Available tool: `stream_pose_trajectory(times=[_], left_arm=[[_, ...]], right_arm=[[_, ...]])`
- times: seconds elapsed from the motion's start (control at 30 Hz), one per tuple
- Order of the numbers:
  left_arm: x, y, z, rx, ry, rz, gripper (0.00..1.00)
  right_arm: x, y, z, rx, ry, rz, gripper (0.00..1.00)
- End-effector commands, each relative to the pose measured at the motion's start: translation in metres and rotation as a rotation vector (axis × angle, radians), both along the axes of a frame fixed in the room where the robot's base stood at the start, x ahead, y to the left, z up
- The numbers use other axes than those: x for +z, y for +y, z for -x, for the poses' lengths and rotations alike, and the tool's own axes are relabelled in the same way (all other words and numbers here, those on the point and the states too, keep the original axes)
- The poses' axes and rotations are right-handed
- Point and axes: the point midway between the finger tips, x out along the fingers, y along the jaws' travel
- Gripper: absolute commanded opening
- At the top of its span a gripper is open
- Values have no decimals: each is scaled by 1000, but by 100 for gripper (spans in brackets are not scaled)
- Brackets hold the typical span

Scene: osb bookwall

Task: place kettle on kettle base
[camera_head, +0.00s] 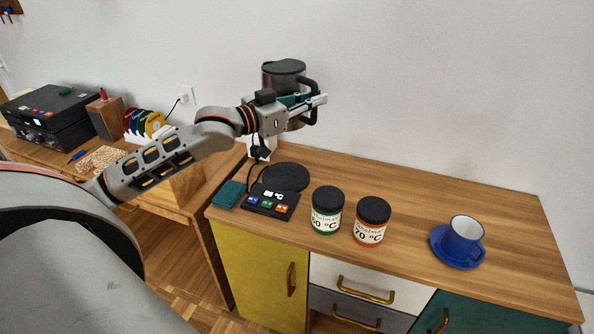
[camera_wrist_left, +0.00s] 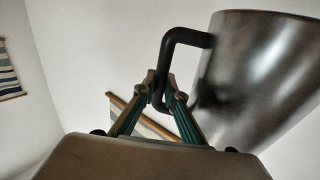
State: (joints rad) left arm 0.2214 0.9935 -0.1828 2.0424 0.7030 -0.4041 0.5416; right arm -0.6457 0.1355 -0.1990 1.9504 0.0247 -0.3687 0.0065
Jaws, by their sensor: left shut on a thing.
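The kettle (camera_head: 284,78) is a dark metal cylinder with a black lid and a black handle. It is held upright in the air above the back of the sideboard, higher than the kettle base (camera_head: 285,178). The base is a round black plate with a control panel (camera_head: 271,202) of coloured buttons in front. My left gripper (camera_head: 312,101) is shut on the kettle's handle. In the left wrist view the fingers (camera_wrist_left: 163,92) close around the black handle beside the kettle body (camera_wrist_left: 258,75). The kettle's underside is partly hidden by my gripper. My right gripper is not in view.
Two labelled jars (camera_head: 327,210) (camera_head: 371,220) stand right of the control panel. A teal block (camera_head: 229,194) lies left of the panel. The wooden top (camera_head: 420,195) is clear behind the jars.

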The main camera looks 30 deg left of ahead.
Motion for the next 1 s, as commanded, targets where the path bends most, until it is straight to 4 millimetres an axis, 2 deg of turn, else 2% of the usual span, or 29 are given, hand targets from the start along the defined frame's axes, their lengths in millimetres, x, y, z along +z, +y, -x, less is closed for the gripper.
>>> stream_pose_trajectory(times=[0.07, 0.17, 0.4, 0.7, 0.8, 1.0], left_arm=[[0, 1, 0, 1, -6, -1, 0], [-14, 2, -1, 2, -3, -1, 0], [-66, 2, -1, 2, -2, 1, 0], [-128, 2, 0, 2, -4, -1, 0], [-141, 2, 0, 2, -5, -2, 0], [-154, 2, -1, 1, -5, -2, 0]], right_arm=[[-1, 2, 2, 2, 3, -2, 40], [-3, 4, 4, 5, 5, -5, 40], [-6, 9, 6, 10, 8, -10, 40], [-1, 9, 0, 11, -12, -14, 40], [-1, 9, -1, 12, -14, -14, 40], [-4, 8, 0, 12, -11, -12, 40]])
